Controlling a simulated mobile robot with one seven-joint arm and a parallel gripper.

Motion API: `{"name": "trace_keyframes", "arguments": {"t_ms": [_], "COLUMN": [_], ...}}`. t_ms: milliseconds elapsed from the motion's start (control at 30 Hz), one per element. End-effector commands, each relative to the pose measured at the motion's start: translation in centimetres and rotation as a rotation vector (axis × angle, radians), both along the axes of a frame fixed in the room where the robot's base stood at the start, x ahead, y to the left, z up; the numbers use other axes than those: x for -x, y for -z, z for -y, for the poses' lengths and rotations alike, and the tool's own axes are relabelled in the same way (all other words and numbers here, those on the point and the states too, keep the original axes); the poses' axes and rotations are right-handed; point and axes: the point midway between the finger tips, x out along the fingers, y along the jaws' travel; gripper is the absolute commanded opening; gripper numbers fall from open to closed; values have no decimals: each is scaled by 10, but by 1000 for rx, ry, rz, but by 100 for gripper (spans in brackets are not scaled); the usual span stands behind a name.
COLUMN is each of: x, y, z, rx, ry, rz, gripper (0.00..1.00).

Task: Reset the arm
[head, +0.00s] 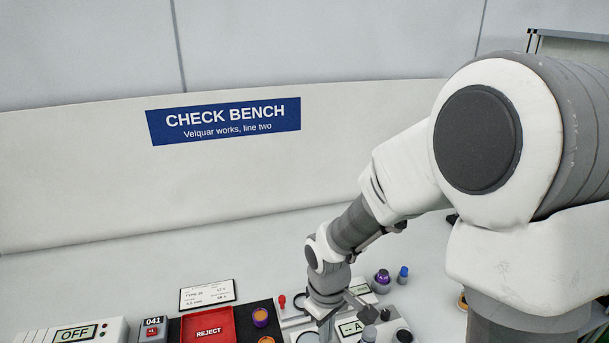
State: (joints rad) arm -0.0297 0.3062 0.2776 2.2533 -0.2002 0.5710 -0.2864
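My arm reaches in from the right side of the head view and bends down to the bench at the bottom centre. My gripper (330,318) is at the lower end of the arm, low over the bench items. Its fingertips are too small and too close to the bottom edge to make out. I cannot tell whether it is open or shut, or whether anything is in it.
A red REJECT tray (208,328), an OFF display box (75,333), a 041 button box (153,328) and a white card (207,294) stand left of my gripper. A purple-topped item (382,281) and a blue-topped item (403,275) stand right. A CHECK BENCH panel (60,190) rises behind.

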Motion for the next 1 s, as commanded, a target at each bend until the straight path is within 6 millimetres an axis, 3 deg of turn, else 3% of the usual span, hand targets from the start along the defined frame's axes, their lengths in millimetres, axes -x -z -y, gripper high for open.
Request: {"name": "trace_keyframes", "arguments": {"t_ms": [200, 500, 1000], "x": [5, 29, 94], "y": [-56, -121, -198], "z": [26, 56, 88], "rx": [16, -1, -130], "ry": [134, 324, 621], "rz": [95, 210, 386], "gripper": [0, 0, 0]}}
